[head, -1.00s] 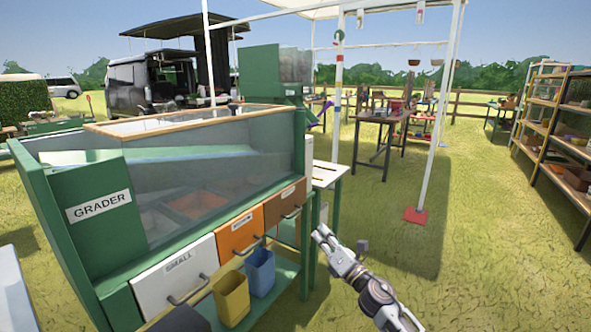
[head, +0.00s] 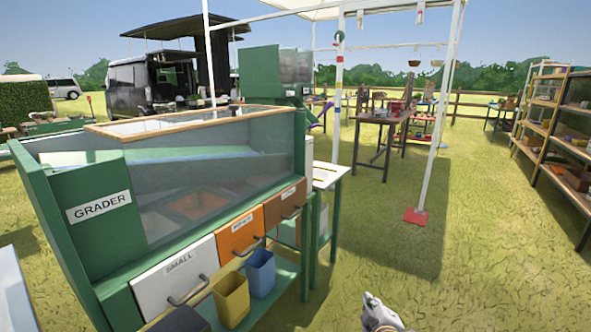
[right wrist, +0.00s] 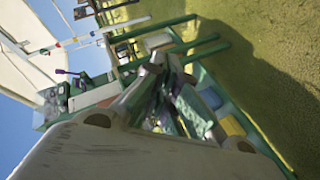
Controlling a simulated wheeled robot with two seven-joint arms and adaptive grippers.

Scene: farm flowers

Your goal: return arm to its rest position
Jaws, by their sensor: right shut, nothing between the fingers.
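My right gripper (head: 372,302) shows at the bottom edge of the head view, over grass to the right of the grader. Only a small part of it is in the picture, and the arm behind it is cut off. In the right wrist view the fingers of the right gripper (right wrist: 158,68) are together with nothing held. My left gripper is not in the head view.
The green grader (head: 98,205) stands at the left, with a white drawer (head: 175,275), an orange drawer (head: 240,233), a yellow bin (head: 232,297) and a blue bin (head: 260,272). A white post's red foot (head: 415,216) and shelves (head: 560,120) stand right. Grass between is clear.

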